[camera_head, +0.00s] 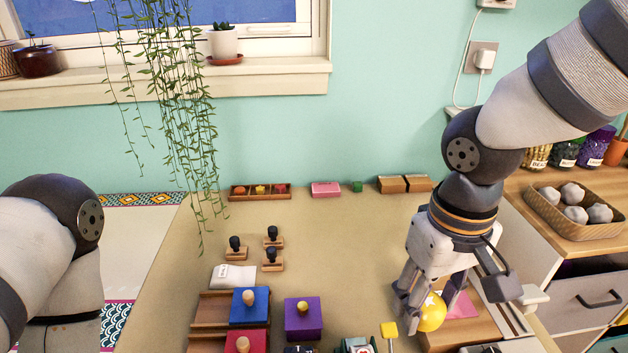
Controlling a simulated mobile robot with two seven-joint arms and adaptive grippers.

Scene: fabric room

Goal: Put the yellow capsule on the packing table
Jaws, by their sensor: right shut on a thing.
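The yellow capsule (432,314) is a round, shiny yellow ball with a small white mark, at the lower right of the head view. My right gripper (421,307) points down and is shut on it; the fingers cover its left and upper sides. The capsule is held over the right part of the tan table (345,235), close to a wooden block. I cannot tell whether it touches anything below. My left arm shows at the left edge, but its gripper is out of the picture.
Stampers (272,258), a blue box (249,307) and a purple box (303,318) stand on the table's left and front. A wooden tray (260,191) and pink block (326,189) line the back. The table's middle is clear. A basket (577,220) stands on the right cabinet.

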